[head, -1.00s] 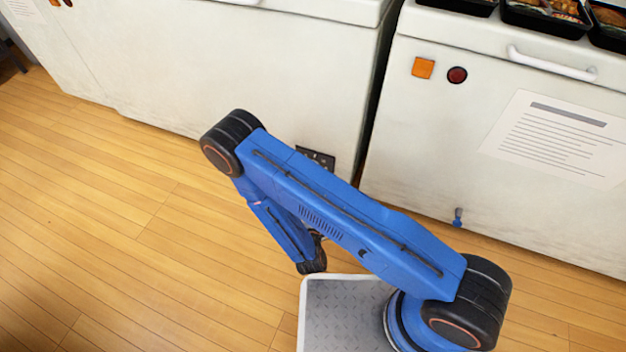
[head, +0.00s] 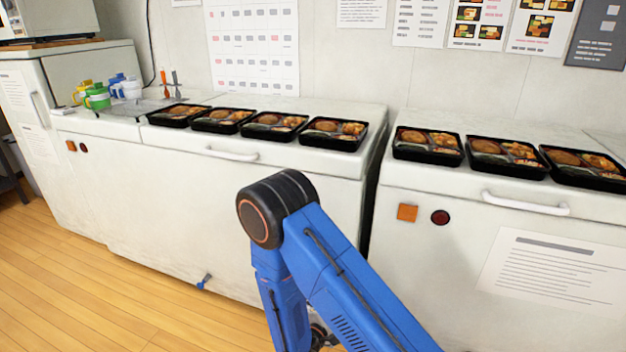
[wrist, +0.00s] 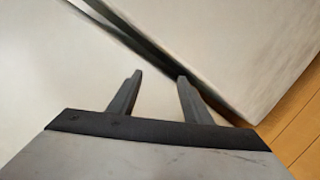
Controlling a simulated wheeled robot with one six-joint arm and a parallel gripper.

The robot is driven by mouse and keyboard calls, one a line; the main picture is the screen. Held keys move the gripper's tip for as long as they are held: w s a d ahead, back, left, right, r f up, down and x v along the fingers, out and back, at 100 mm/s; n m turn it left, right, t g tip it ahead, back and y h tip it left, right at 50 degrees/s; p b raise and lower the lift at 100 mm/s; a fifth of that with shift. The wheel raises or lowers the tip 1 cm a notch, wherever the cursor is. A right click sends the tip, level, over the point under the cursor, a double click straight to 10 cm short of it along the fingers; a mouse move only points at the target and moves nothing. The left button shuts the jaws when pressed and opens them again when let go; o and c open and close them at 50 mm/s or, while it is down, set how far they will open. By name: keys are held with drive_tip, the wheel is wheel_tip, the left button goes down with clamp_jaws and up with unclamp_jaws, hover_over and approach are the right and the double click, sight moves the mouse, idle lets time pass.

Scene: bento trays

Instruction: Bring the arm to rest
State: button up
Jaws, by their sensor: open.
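My gripper (wrist: 159,88) shows in the wrist view with its two dark fingers apart and nothing between them. Beyond the fingers are the white freezer front and the dark gap between two freezers. In the head view my blue arm is folded, its black elbow joint raised in front of the left freezer. The gripper itself cannot be made out in the head view.
Bento trays stand in a row on the left freezer (head: 130,205), one of them a black tray (head: 333,147). More trays stand on the right freezer (head: 430,265). Wooden floor (head: 60,290) is clear at lower left.

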drive_tip(key=s+d+r+m+g+h, duration=0.2)
drive_tip(key=s+d+r+m+g, duration=0.4)
drive_tip(key=d+r, duration=0.5)
drive_tip(key=s+d+r+m+g+h, duration=0.1)
drive_tip(key=s+d+r+m+g, duration=0.5)
drive_tip(key=d+r, duration=0.4)
drive_tip(key=s+d+r+m+g+y, duration=0.3)
drive_tip(key=s+r+y, duration=0.3)
drive_tip(key=s, duration=0.4)
drive_tip(key=s+a+r+m+t+y, duration=0.2)
drive_tip(key=s+a+r+t+y, duration=0.2)
drive_tip(key=s+r, duration=0.4)
drive_tip(key=shift+a+r+t+y, duration=0.25)
drive_tip(key=shift+t+y, duration=0.25)
drive_tip(key=shift+y, duration=0.8)
